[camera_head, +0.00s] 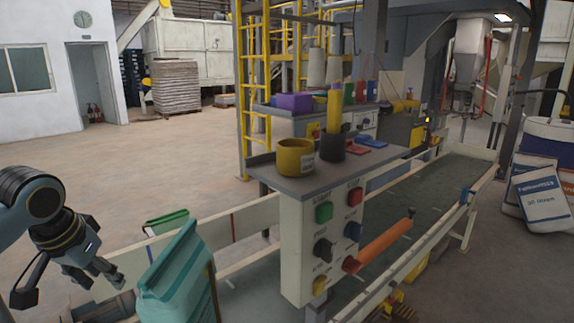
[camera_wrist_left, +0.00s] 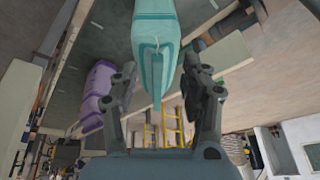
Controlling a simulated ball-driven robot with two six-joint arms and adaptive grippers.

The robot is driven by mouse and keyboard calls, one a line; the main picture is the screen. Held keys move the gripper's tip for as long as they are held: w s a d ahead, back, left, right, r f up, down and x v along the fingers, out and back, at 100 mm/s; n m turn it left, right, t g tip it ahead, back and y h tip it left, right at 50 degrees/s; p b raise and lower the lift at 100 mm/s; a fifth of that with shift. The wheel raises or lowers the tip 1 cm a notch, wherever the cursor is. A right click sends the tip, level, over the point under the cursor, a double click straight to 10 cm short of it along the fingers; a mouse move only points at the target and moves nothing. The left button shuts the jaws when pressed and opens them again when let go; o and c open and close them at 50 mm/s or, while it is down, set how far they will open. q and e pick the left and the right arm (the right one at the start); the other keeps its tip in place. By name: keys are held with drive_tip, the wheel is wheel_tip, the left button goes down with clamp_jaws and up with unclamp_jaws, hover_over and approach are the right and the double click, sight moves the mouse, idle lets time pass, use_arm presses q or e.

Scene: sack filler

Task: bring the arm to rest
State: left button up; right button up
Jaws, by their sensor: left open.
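My left gripper (camera_head: 68,284) is at the lower left of the head view, with its fingers spread and nothing between them that I can make out there. A teal sack (camera_head: 180,280) stands upright on the conveyor just right of it. In the left wrist view, the sack (camera_wrist_left: 155,25) shows beyond the two open fingers (camera_wrist_left: 158,82), with its narrow end lined up between them. I cannot tell whether a finger touches it. My right gripper is in neither view.
A control panel (camera_head: 293,240) with buttons and knobs stands right of the sack. Its shelf holds a yellow cup (camera_head: 295,157) and a dark cup (camera_head: 332,150). The conveyor (camera_head: 440,180) runs back to the right. Open floor (camera_head: 185,160) lies behind the sack.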

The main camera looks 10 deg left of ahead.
use_arm(q)
drive_tip(key=s+d+m, duration=0.1)
drive_tip(key=s+d, duration=0.6)
drive_tip(key=s, duration=0.3)
drive_tip(key=s+d, duration=0.6)
drive_tip(key=s, duration=0.5)
wheel_tip(320, 180, down, 37)
drive_tip(key=s+a+g+b, duration=0.2)
drive_tip(key=s+b, duration=0.1)
drive_tip(key=b, duration=0.6)
drive_tip(key=s+f+b, duration=0.3)
drive_tip(key=s+f, duration=0.5)
drive_tip(key=f, duration=0.3)
drive_tip(key=s+a+f+g+b, duration=0.1)
drive_tip(key=s+f+b, duration=0.3)
drive_tip(key=s+f, duration=0.5)
wheel_tip(320, 180, down, 2)
drive_tip(key=shift+s+a+f, duration=0.15)
drive_tip(key=shift+s+f, duration=0.05)
drive_tip(key=shift+s, duration=0.1)
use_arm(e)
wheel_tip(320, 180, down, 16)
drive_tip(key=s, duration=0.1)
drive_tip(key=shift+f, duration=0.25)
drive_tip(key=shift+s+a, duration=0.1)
